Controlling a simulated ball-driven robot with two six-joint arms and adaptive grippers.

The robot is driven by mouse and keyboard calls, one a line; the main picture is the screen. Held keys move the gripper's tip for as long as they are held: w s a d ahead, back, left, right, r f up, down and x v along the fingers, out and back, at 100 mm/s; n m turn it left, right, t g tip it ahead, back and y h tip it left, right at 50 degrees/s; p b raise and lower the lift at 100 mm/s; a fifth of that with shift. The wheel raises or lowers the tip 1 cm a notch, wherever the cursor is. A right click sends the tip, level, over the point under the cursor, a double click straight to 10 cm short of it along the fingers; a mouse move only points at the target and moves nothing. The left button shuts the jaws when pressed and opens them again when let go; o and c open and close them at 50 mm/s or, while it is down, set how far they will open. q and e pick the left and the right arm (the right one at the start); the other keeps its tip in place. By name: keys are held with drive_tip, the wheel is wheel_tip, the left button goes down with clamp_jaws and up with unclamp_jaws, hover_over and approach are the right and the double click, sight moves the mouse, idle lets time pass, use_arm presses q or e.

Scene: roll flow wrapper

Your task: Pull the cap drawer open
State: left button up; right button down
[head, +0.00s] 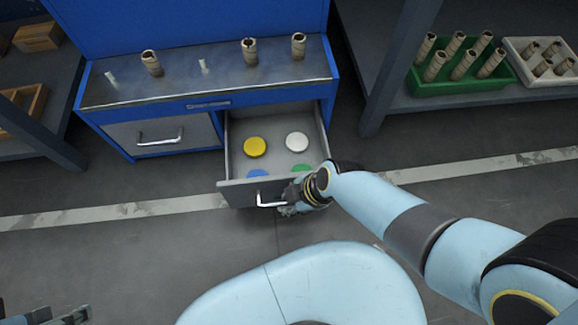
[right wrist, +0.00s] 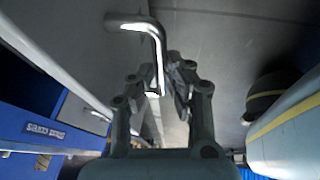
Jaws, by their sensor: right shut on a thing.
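The cap drawer (head: 322,140) stands pulled out from the right side of the blue bench. Inside lie a yellow cap (head: 255,147), a white cap (head: 297,141), a blue cap (head: 258,174) and a green cap (head: 301,168), the last two partly hidden by the drawer front. My right gripper (head: 286,203) is at the right end of the metal drawer handle (head: 266,203). In the right wrist view its fingers (right wrist: 166,90) are shut on the bent handle bar (right wrist: 135,22). My left gripper (head: 62,317) shows only partly at the bottom left, away from the drawer.
A closed drawer (head: 158,138) with its own handle is to the left. Cardboard tubes (head: 249,52) and small white pegs (head: 203,66) stand on the bench top (head: 220,82). A green crate (head: 470,88) and a white crate (head: 551,86) hold tubes on the right shelf.

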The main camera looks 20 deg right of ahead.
drive_tip(key=c, duration=1.3)
unclamp_jaws()
drive_tip(key=shift+c, duration=0.2)
drive_tip(key=v, duration=1.2)
